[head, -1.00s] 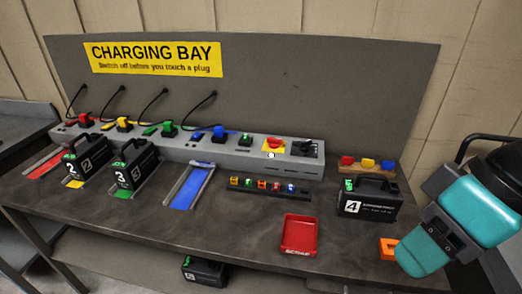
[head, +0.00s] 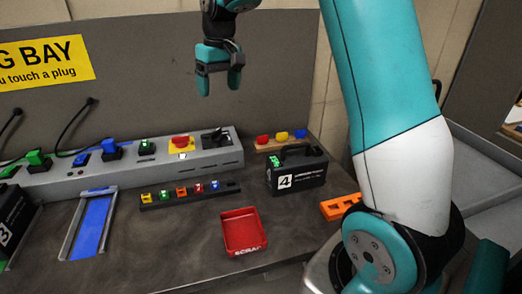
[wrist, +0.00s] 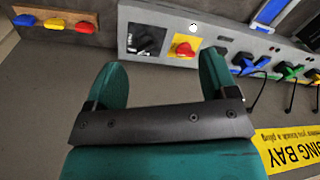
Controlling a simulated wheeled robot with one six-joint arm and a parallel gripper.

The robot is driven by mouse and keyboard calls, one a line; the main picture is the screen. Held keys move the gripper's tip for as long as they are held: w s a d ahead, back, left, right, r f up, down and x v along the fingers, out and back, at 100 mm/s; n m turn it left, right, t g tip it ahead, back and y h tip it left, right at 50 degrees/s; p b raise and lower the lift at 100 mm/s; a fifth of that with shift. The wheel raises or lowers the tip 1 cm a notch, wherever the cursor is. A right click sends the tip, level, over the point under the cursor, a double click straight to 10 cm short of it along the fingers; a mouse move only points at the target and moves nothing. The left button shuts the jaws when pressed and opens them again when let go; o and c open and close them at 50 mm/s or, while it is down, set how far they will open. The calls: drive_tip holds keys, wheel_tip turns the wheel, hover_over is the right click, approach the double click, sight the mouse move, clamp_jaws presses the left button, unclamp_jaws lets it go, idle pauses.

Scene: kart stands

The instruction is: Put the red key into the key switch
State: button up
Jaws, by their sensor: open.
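The red key (head: 262,139) sits at the left end of a wooden rack (head: 287,144) at the back right, beside a yellow and a blue one. In the wrist view the red key (wrist: 84,27) is at the rack's right end. What looks like the key switch is a black unit (head: 215,138) at the right end of the grey console; it also shows in the wrist view (wrist: 145,40). My gripper (head: 219,84) is open and empty, high above the console. Its two fingers (wrist: 162,72) stand apart, touching nothing.
A black battery case marked 4 (head: 297,172) stands in front of the rack. A red scrap tray (head: 243,231), an orange block (head: 340,206) and a strip of coloured pieces (head: 188,194) lie nearer.

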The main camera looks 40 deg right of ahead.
drive_tip(key=w+d+f+m+b, duration=0.1)
drive_tip(key=w+d+f+m, duration=0.15)
drive_tip(key=d, duration=0.35)
drive_tip(key=w+d+f+m+b, duration=0.1)
drive_tip(key=w+d+f, duration=0.15)
drive_tip(key=d, duration=0.35)
drive_tip(key=m, duration=0.1)
hover_over(263, 136)
wheel_tip(263, 136, down, 4)
drive_tip(key=shift+m+g+h, duration=0.25)
drive_tip(key=shift+g+h, duration=0.15)
drive_tip(key=f, duration=1.1)
drive_tip(key=shift+s+d+p, duration=0.1)
drive_tip(key=shift+d+p, duration=0.2)
drive_tip(key=shift+d, duration=0.1)
drive_tip(key=shift+a+f+p, duration=0.2)
drive_tip(key=shift+f+p, duration=0.25)
drive_tip(key=shift+f, duration=1.15)
drive_tip(key=shift+a+f+p, duration=0.2)
drive_tip(key=shift+f+p, duration=0.2)
drive_tip(key=shift+f, duration=1.15)
drive_tip(key=shift+c, duration=0.3)
drive_tip(key=c, duration=0.9)
